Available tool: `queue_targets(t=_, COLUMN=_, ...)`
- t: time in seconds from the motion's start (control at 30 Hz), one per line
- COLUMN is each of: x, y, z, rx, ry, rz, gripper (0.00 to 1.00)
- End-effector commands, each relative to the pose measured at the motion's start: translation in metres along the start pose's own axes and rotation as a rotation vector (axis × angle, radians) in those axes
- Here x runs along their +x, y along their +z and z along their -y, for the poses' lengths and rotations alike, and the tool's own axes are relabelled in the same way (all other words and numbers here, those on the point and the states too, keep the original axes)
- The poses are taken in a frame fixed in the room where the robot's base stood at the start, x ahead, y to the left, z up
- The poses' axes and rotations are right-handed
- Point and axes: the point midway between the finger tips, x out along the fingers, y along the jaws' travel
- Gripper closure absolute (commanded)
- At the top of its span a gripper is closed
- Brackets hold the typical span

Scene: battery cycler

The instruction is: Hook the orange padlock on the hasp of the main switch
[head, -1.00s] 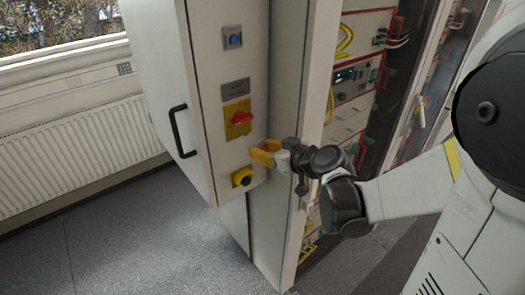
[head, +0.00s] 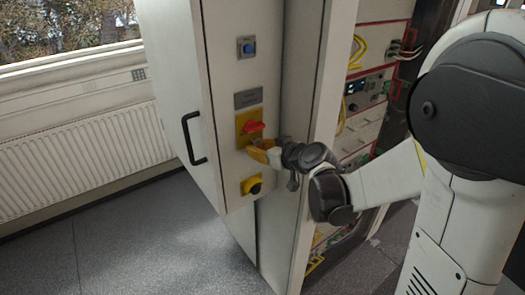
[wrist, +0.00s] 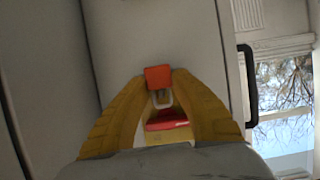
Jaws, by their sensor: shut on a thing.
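My gripper (head: 258,153) has yellow fingers and is just below and in front of the main switch. The main switch is a red handle (head: 253,127) on a yellow plate (head: 242,138) on the narrow cabinet face. In the wrist view, my gripper (wrist: 158,80) is shut on the orange padlock (wrist: 158,75), held by its body between the fingertips. Its pale shackle (wrist: 162,98) points toward the red handle (wrist: 166,121), which shows between the fingers. I cannot tell whether the shackle touches the hasp. The padlock is not distinguishable in the head view.
A yellow and black button (head: 252,186) is below the gripper. A blue button (head: 247,47) and a grey label (head: 247,98) are above the switch. A black door handle (head: 193,138) is on the left. An open rack with red-edged units (head: 372,92) stands on the right.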

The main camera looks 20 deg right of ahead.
Motion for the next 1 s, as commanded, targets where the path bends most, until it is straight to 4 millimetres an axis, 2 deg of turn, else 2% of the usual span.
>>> queue_targets(t=0.3, x=0.019, y=-0.007, z=0.001, rx=0.0, ry=-0.001, rz=-0.001, gripper=1.0)
queue_targets(t=0.4, x=0.022, y=-0.002, z=0.0, rx=0.0, ry=0.0, rz=-0.001, gripper=1.0)
queue_targets(t=1.0, x=0.024, y=0.001, z=0.0, rx=0.001, ry=0.0, rz=-0.001, gripper=1.0)
